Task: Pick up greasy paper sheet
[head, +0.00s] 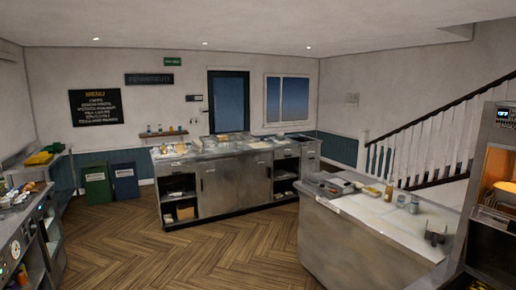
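I cannot make out the greasy paper sheet for certain. Several pale, flat items lie on top of the middle steel counter (232,187), among them a pale flat patch (260,145), but they are too small to tell apart. Neither of my grippers shows in the head view.
A steel island with a pale top (385,213) stands at the right, holding bottles and small items. A cluttered range (38,240) runs along the left edge. A lit appliance (498,170) stands far right. Green (96,186) and blue (124,182) bins stand behind. Wooden floor (180,260) between is clear.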

